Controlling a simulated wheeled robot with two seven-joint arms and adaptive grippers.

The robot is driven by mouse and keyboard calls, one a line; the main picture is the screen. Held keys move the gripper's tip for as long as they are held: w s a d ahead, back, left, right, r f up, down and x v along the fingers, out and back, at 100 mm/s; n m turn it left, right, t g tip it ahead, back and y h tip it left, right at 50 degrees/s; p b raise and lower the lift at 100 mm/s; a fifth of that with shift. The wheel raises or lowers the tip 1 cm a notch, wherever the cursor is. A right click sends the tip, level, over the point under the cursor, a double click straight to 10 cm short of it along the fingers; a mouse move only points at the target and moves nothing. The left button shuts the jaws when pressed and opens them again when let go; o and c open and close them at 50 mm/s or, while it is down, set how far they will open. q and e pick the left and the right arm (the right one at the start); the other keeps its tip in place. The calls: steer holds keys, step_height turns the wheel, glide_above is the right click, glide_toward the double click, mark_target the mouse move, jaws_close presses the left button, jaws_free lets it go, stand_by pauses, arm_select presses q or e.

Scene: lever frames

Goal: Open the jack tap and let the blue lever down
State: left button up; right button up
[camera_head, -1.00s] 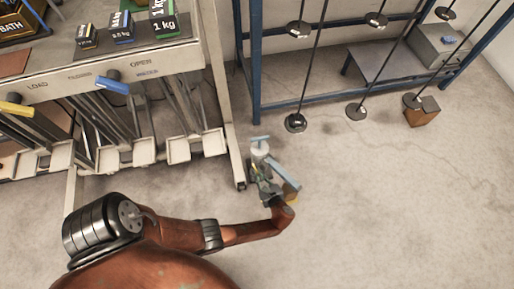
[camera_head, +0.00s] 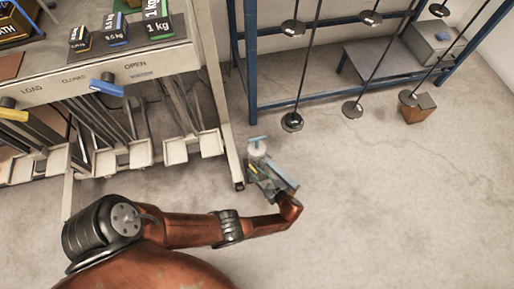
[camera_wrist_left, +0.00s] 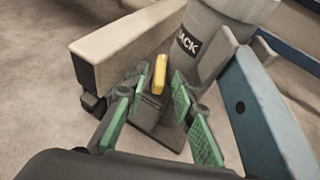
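The jack (camera_head: 258,150) stands on the floor by the bench's right leg. Its grey-white body (camera_wrist_left: 212,38) with a JACK label shows in the left wrist view. The tap is a small yellow bar (camera_wrist_left: 159,73) low beside the body. The blue lever (camera_wrist_left: 262,110) slants along the right side of that view, and shows in the head view (camera_head: 284,176). My left gripper (camera_wrist_left: 158,100) is open, its green-padded fingers apart on either side of the tap's near side. I cannot tell whether they touch it. It is small in the head view (camera_head: 268,187). My right gripper is out of view.
A cream beam (camera_wrist_left: 125,45) with a black caster lies close left of my left fingers. The bench (camera_head: 110,72) holds weight boxes, a blue handle and a yellow handle. A blue frame (camera_head: 254,75) with hanging rods stands behind.

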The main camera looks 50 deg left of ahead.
arm_select(q)
steer(key=shift+o, duration=0.2)
steer(key=v, duration=1.2)
steer(key=shift+c, duration=0.3)
